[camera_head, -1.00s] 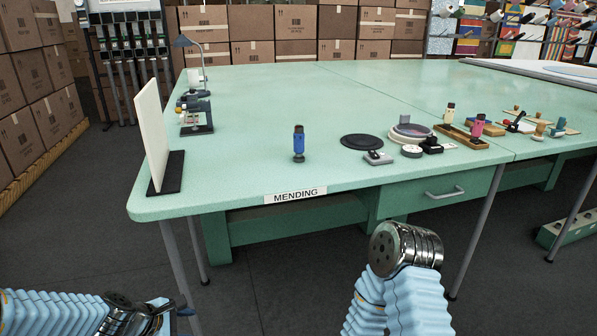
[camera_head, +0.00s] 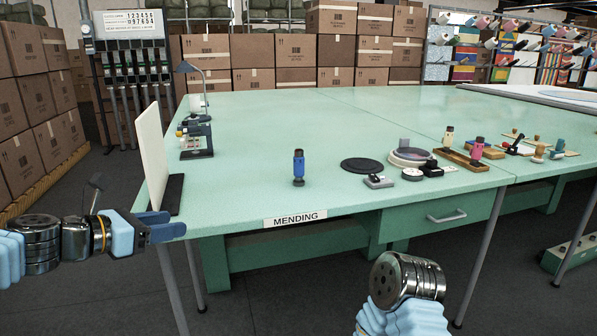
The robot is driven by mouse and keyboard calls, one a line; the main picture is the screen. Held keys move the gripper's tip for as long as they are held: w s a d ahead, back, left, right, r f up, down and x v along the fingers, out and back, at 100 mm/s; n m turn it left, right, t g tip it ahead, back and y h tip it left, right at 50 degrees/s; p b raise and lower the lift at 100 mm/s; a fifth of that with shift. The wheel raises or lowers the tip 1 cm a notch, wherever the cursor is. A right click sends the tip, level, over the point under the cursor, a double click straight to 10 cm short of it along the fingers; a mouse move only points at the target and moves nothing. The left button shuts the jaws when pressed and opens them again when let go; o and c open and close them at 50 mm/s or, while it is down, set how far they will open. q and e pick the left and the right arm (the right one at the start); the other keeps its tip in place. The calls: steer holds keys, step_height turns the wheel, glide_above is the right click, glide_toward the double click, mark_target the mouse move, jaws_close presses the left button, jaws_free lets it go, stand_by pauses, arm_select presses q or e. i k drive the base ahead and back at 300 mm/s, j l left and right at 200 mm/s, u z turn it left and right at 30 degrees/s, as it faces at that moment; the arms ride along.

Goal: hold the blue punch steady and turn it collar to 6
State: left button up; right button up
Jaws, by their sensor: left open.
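The blue punch (camera_head: 298,167) stands upright on the green table, near its front edge above the MENDING label (camera_head: 295,218). It has a blue body, a dark top and a dark foot. The numbers on its collar are too small to read. My left gripper (camera_head: 168,225) is open and empty at the table's front left corner, well left of the punch. Only the wrist end of my right arm shows, low in front of the table. My right gripper is not visible.
A white upright board (camera_head: 152,150) on a dark base stands at the table's left edge, close to my left gripper. A black disc (camera_head: 361,165), a grey stapler-like tool (camera_head: 378,181) and wooden trays with stampers lie right of the punch. The table around the punch is clear.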

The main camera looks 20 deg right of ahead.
mark_target(298, 152)
steer(key=i+l, duration=0.15)
steer(key=l, duration=0.15)
steer(key=i+l, duration=0.15)
steer(key=l, duration=0.15)
steer(key=i+l, duration=0.1)
steer(key=l, duration=0.25)
steer(key=i+l, duration=0.15)
steer(key=l, duration=0.15)
